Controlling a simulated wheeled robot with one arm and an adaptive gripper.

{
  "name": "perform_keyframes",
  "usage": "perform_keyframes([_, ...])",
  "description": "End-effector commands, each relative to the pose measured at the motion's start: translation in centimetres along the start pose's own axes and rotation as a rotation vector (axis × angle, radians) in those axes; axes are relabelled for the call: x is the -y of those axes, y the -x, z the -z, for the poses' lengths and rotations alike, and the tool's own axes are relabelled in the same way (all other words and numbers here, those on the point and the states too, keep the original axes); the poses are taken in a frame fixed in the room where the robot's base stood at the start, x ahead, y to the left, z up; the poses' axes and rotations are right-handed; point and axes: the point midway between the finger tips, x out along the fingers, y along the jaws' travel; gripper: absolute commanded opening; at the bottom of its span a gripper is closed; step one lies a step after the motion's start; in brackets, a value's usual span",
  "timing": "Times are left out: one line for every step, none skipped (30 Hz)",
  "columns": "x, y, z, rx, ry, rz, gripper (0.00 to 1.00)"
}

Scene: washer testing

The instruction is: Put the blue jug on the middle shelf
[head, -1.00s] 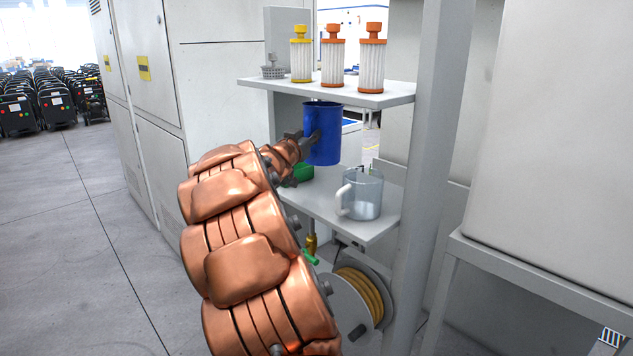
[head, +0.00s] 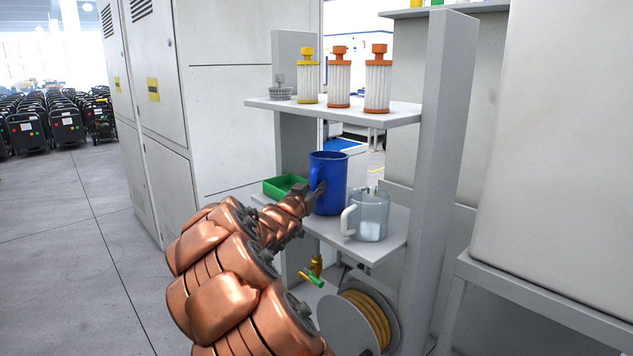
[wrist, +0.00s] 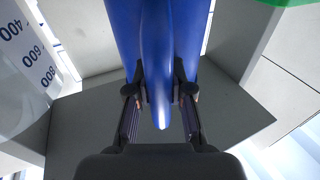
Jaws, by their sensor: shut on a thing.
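The blue jug (head: 330,180) is upright at the middle shelf (head: 385,246), between the green tray and the clear jug. My gripper (head: 318,192) is shut on the jug's handle from the left side. In the wrist view the fingers (wrist: 160,100) sit on both sides of the blue handle (wrist: 158,60). The jug's base is low at the shelf; I cannot tell whether it touches the surface.
A clear measuring jug (head: 372,216) stands close to the right on the same shelf. A green tray (head: 284,186) lies behind at the left. The top shelf (head: 390,115) above holds several filters (head: 339,84). A hose reel (head: 362,318) is below.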

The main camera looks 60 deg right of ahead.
Motion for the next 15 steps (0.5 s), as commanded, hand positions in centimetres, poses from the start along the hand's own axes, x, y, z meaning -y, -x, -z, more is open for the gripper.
perform_keyframes([-0.03,0.01,-0.15,-0.001,0.002,0.000,0.00])
perform_keyframes([-0.03,0.02,-0.23,0.000,0.002,0.000,0.00])
perform_keyframes([-0.04,0.02,-0.33,0.001,0.002,0.000,0.00])
perform_keyframes([-0.05,0.02,-0.38,0.002,0.002,0.000,0.00])
perform_keyframes([-0.05,0.02,-0.42,0.003,0.002,-0.001,0.00])
perform_keyframes([-0.06,0.02,-0.47,0.004,0.002,-0.001,0.00])
perform_keyframes([-0.06,0.02,-0.50,0.005,0.002,-0.001,0.00])
perform_keyframes([-0.07,0.02,-0.55,0.006,0.002,-0.001,0.00])
perform_keyframes([-0.10,0.01,-0.77,0.009,0.001,-0.001,0.23])
perform_keyframes([-0.10,0.01,-0.81,0.010,0.002,-0.001,0.26])
perform_keyframes([-0.10,0.01,-0.81,0.010,0.002,-0.001,0.29])
perform_keyframes([-0.11,0.01,-0.80,0.010,0.002,-0.001,0.33])
perform_keyframes([-0.10,0.01,-0.78,0.009,0.002,-0.001,0.36])
perform_keyframes([-0.10,0.01,-0.76,0.009,0.002,-0.001,0.39])
perform_keyframes([-0.10,0.01,-0.74,0.009,0.002,-0.001,0.44])
